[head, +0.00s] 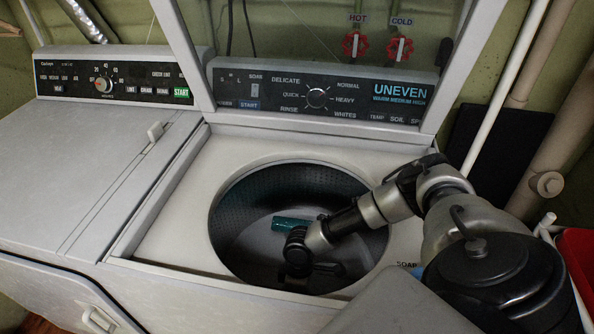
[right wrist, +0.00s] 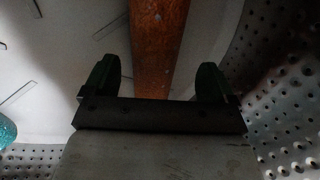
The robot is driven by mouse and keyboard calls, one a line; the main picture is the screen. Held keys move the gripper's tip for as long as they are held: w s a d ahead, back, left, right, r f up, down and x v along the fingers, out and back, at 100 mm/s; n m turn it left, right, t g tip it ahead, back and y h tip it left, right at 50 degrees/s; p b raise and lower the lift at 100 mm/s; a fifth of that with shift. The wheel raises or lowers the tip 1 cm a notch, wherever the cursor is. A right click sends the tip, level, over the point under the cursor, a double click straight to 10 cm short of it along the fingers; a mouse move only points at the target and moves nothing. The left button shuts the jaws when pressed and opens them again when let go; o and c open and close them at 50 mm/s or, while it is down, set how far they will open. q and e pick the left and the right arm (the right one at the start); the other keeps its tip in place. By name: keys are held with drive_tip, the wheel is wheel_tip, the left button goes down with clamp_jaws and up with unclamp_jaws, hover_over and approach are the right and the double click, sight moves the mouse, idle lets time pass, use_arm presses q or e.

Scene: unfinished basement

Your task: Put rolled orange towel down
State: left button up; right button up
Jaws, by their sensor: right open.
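The rolled orange towel (right wrist: 158,45) shows in the right wrist view as a brownish-orange strip running up between my right gripper's (right wrist: 158,80) two fingers. The fingers are spread with a gap on each side of it. In the head view my right gripper (head: 297,262) is down inside the washer drum (head: 235,205), and I cannot make out the towel there. Whether the towel rests on the drum floor is hard to tell. My left gripper is not in view.
A teal cylinder-like item (head: 292,224) lies in the drum beside the gripper; a teal thing also shows at the left of the right wrist view (right wrist: 6,130). The perforated drum wall (right wrist: 285,80) is close on the right. A closed white machine (head: 90,160) stands left.

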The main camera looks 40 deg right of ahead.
drive_tip(key=v, duration=1)
drive_tip(key=shift+r, duration=0.15)
